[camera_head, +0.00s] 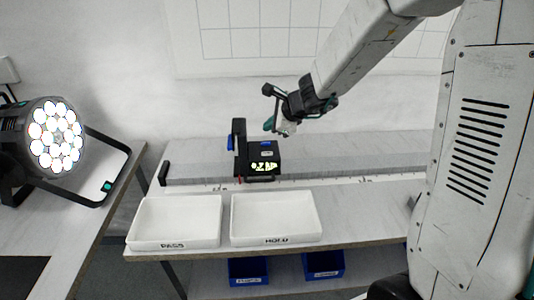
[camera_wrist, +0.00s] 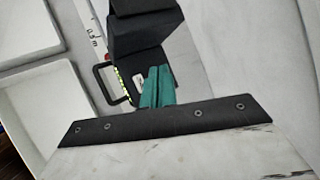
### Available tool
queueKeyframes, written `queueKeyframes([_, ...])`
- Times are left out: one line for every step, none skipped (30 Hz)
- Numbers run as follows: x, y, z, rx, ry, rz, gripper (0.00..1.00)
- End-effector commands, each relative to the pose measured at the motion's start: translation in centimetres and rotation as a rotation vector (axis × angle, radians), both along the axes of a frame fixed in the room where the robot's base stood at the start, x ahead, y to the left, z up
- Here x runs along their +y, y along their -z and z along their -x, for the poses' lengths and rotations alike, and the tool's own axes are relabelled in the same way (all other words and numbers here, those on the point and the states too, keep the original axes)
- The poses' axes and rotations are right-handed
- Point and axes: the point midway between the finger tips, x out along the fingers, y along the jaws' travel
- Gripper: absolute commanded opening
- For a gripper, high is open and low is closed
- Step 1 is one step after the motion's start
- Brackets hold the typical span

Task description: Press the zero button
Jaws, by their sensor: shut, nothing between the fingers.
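A black meter box (camera_head: 263,160) with a lit green-yellow display stands on the bench, behind the two white trays. A small pale patch shows on its top face; I cannot tell whether it is the zero button. In the wrist view the meter (camera_wrist: 152,62) is partly hidden behind my fingers, with the lit display at its left edge and a small white patch beside it. My gripper (camera_head: 280,130) is shut and empty, above and slightly right of the meter. Its teal fingers (camera_wrist: 158,72) lie together in the wrist view, over the meter; contact is not visible.
A white PASS tray (camera_head: 133,232) and a white HOLD tray (camera_head: 316,228) sit at the bench front. An upright black post (camera_head: 239,142) stands left of the meter. A lit par can (camera_head: 54,136) is at far left. Blue bins (camera_head: 248,272) are below. Bench right of the meter is clear.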

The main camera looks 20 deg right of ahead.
Motion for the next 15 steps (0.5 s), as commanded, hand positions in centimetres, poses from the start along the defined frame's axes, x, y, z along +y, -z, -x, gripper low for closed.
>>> queueKeyframes([0.0,0.9,0.1,0.004,0.001,0.000,0.00])
queueKeyframes([0.0,1.3,0.1,0.005,0.002,0.000,0.00])
queueKeyframes([0.0,2.0,0.0,0.005,0.000,0.000,0.00])
queueKeyframes([0.0,2.4,0.0,0.004,0.000,-0.001,0.00])
queueKeyframes([0.0,2.8,0.0,0.004,0.001,-0.002,0.00])
queueKeyframes([0.0,3.4,0.0,0.005,0.000,0.000,0.00])
queueKeyframes([0.0,3.8,0.1,0.005,0.002,0.000,0.00])
queueKeyframes([0.0,4.2,0.1,0.004,0.003,0.000,0.00])
queueKeyframes([0.0,4.6,0.1,0.004,0.001,0.000,0.00])
queueKeyframes([0.0,5.0,0.1,0.004,0.001,0.000,0.00])
queueKeyframes([0.0,5.3,0.0,0.004,0.000,-0.001,0.00])
queueKeyframes([0.0,5.6,0.0,0.003,0.000,0.000,0.00])
queueKeyframes([0.0,5.8,0.0,0.002,0.000,-0.001,0.00])
queueKeyframes([0.0,6.0,0.0,0.002,0.000,-0.001,0.00])
queueKeyframes([0.0,6.2,0.0,0.002,0.001,0.000,0.00])
